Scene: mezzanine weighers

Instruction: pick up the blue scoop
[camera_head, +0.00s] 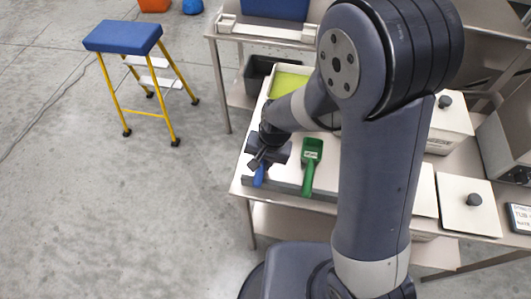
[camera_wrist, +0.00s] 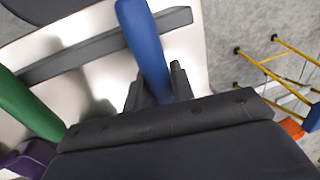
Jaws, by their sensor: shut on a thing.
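The blue scoop (camera_head: 259,176) is at the left front corner of the steel table, mostly hidden by my gripper (camera_head: 262,158) in the head view. In the wrist view the blue scoop's handle (camera_wrist: 146,45) runs up from between the two dark fingers of my gripper (camera_wrist: 158,88). The fingers are shut on it. The scoop's bowl is hidden behind the gripper body. I cannot tell whether the scoop is clear of its rest.
A green scoop (camera_head: 309,165) lies just right of the blue one; its handle (camera_wrist: 28,108) also shows in the wrist view. A dark rail (camera_head: 286,188) runs along the table front. A blue-topped step stool (camera_head: 124,36) stands on open floor at left. White lidded bins (camera_head: 466,207) are at right.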

